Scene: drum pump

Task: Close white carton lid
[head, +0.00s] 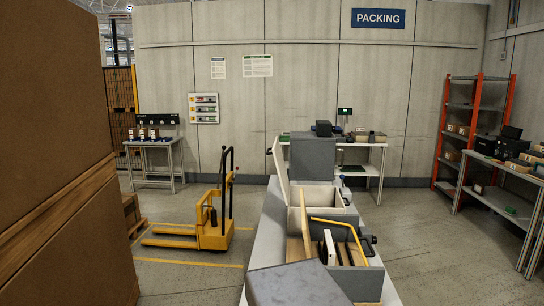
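A pale carton or bin (322,197) stands open on the long pale table, its inside showing. A white lid panel (280,168) stands up, tilted, along its left side, so the lid is open. My gripper cannot be made out in the head view. Whether anything lies in the carton's bottom is too small to tell.
In front stands an open grey container (359,280) with a yellow bar (335,222), a white piece and dark pieces. A grey box (312,158) stands behind the carton. A yellow pallet truck (214,225) is to the left.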

